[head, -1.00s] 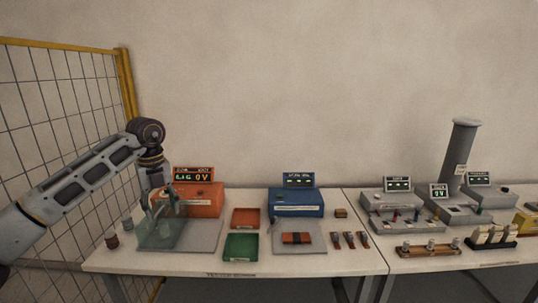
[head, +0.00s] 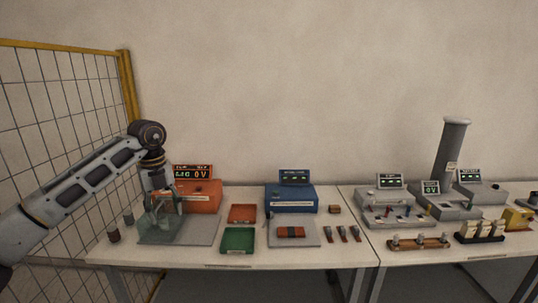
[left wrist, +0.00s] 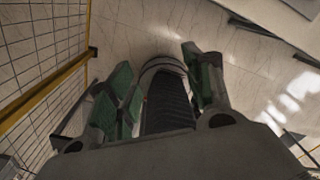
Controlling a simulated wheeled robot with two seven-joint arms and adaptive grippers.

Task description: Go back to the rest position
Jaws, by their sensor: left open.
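My left gripper (head: 165,203) hangs at the left end of the left table, in front of the orange device (head: 203,203). In the head view it overlaps a see-through greenish guard (head: 160,232) on a grey plate (head: 205,232); I cannot tell whether they touch. My right gripper is in neither view.
A yellow-framed mesh fence (head: 125,95) stands close on the left. On the table are a red tray (head: 243,214), a green tray (head: 237,240), a blue device (head: 291,198) and small tools. A second table on the right holds grey devices and a tall grey cylinder (head: 451,150).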

